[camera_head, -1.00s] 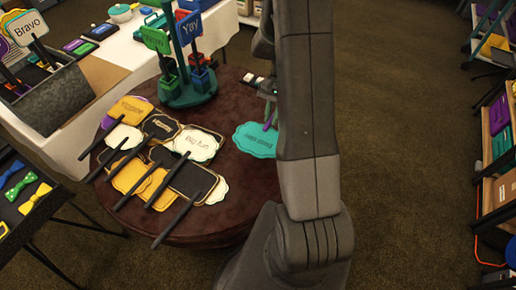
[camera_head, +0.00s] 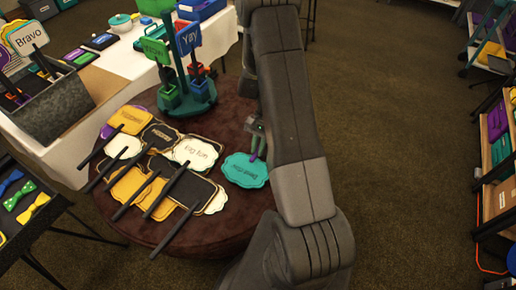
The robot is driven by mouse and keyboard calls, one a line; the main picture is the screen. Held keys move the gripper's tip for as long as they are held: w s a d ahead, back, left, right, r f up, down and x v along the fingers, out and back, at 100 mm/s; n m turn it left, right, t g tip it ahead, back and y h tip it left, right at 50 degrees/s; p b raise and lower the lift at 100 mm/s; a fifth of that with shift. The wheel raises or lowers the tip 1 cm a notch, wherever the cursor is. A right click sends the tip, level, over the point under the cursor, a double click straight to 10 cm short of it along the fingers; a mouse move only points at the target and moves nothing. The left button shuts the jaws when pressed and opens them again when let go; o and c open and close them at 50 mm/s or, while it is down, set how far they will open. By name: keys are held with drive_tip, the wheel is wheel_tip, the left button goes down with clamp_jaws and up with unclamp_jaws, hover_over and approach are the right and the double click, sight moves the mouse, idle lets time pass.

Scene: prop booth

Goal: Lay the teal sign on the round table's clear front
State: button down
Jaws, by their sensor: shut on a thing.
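The teal sign (camera_head: 244,171) has a scalloped edge and dark lettering. It is over the right part of the brown round table (camera_head: 193,241), to the right of several laid-out signs. I cannot tell whether it touches the tabletop. My arm hides the right side of the table and part of the gripper.
Several black, white and yellow signs (camera_head: 195,152) with dark handles cover the table's left and middle. A green stand (camera_head: 188,97) with signs and small boxes stands at the back. The table's front edge is bare.

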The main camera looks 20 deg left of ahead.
drive_tip(key=shift+f, duration=0.55)
drive_tip(key=c, duration=1.4)
unclamp_jaws()
drive_tip(key=v, duration=1.2)
drive_tip(key=shift+b, duration=0.4)
drive_tip(key=shift+s, duration=0.1)
